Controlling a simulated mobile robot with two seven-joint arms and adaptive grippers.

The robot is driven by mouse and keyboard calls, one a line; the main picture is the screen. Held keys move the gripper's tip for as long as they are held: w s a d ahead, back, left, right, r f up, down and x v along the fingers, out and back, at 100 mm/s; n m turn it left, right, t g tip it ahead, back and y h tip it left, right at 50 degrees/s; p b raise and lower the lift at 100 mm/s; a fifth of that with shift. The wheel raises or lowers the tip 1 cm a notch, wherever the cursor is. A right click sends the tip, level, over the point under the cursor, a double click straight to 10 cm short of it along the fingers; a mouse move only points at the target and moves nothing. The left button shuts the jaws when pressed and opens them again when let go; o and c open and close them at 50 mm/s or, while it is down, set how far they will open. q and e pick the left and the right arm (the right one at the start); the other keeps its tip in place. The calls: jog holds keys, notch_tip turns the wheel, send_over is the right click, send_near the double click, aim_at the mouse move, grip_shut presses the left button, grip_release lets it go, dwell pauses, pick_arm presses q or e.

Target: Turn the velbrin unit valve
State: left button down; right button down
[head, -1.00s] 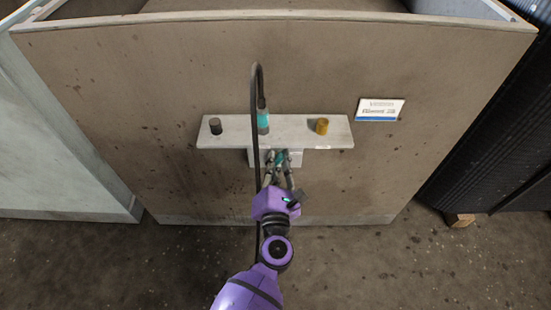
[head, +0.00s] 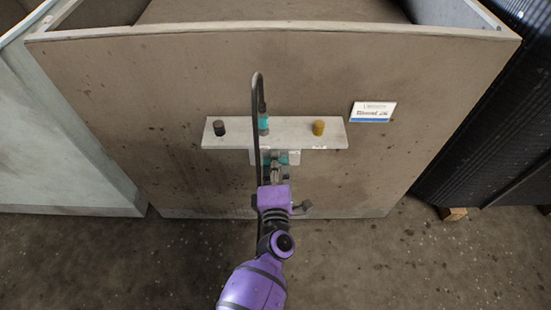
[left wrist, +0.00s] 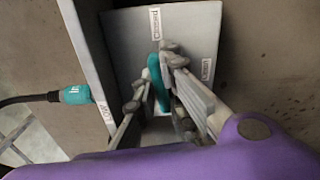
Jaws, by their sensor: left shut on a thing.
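The valve is on a small white box (head: 293,157) below the grey shelf plate on the brown housing front. Its teal handle (left wrist: 157,84) shows in the left wrist view between my finger pads. In the head view only bits of teal (head: 283,159) show past the fingers. My left gripper (head: 275,164) is shut on this handle, reaching it from the front and below. In the left wrist view the fingers (left wrist: 154,78) lie on both sides of the handle and hide part of it. My right gripper is in neither view.
The cable passes close beside my left gripper. A white label (head: 372,111) is at the right. The floor (head: 400,260) in front is clear.

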pick_arm(q)
jog(key=shift+m, duration=0.7)
jog(key=shift+p, duration=0.3)
jog(key=c, duration=1.8)
grip_release()
jog(key=shift+c, duration=0.2)
jog(key=s, duration=1.2)
